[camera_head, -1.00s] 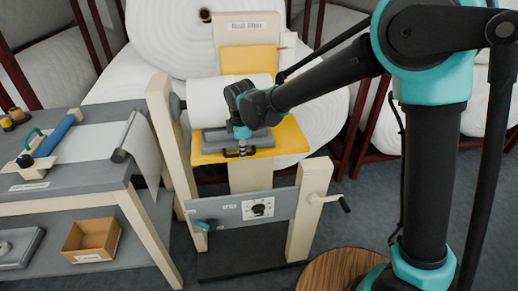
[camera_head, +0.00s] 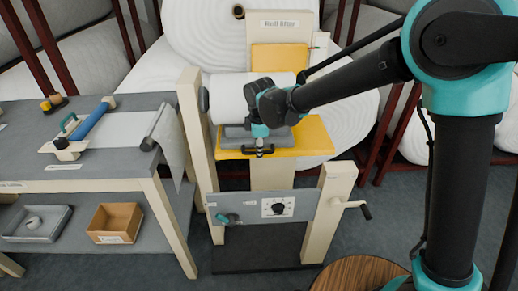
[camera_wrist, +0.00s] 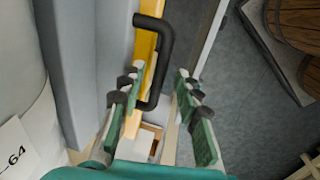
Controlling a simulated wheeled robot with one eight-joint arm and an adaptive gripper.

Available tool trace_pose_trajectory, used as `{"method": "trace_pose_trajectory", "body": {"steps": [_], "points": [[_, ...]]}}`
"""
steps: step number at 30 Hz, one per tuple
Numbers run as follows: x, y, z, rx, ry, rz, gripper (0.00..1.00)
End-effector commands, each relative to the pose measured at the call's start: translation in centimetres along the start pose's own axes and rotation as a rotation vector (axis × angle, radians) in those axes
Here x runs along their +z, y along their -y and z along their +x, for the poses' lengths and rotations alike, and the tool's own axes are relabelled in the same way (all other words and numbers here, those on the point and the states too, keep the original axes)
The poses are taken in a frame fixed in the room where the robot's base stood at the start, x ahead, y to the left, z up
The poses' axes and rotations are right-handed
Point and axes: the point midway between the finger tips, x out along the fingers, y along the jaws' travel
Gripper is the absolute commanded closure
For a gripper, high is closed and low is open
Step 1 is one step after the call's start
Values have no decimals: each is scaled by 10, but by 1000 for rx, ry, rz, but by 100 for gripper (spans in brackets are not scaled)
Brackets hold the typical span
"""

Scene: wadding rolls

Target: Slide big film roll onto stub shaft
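The big white film roll (camera_head: 229,97) lies on a grey cradle (camera_head: 236,134) over a yellow platform (camera_head: 316,138) of the stand. The dark round stub shaft end (camera_head: 204,99) is on the left post, close to the roll's left end; any gap is too small to judge. My gripper (camera_wrist: 157,80) is open, pointing down at the platform's front edge. A black U-shaped handle (camera_wrist: 168,38) shows between and beyond its fingers in the wrist view; the fingers do not look closed on it. My wrist hides the roll's right part. A labelled white roll surface (camera_wrist: 22,150) shows at left.
A grey table (camera_head: 110,168) with a blue roller (camera_head: 88,125) and a white sheet stands at left. A cardboard box (camera_head: 115,223) and grey tray (camera_head: 36,222) are on its lower shelf. A crank (camera_head: 352,206) sticks out from the stand's right post. Large white rolls stand behind.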

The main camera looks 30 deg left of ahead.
Motion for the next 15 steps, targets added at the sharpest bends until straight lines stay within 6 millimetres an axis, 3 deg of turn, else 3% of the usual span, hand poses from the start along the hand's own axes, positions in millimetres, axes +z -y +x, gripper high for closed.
{"method": "trace_pose_trajectory", "body": {"steps": [7,15], "points": [[0,0,-14,0,1,0,67],[0,0,-68,0,0,-1,67]]}}
